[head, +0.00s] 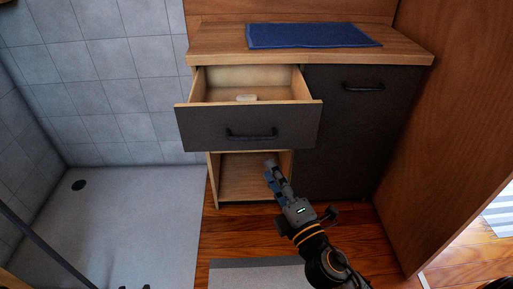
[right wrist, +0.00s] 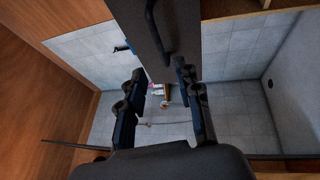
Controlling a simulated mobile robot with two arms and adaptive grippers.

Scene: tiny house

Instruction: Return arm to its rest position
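My right arm comes in from the lower right in the head view. Its gripper (head: 273,172) is in front of the cabinet, below the open drawer (head: 215,127) and near the open lower compartment (head: 238,180). In the right wrist view, the two fingers of this gripper (right wrist: 160,75) stand apart with nothing between them. Two small dark tips at the bottom edge of the head view may belong to my left gripper (head: 134,287); too little shows to tell its state.
A blue mat (head: 312,35) lies on the wooden countertop (head: 220,45). A dark cabinet door (head: 350,135) is shut at the right. A wooden wall (head: 455,110) stands right of it. Grey shower floor (head: 130,220) is at the left.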

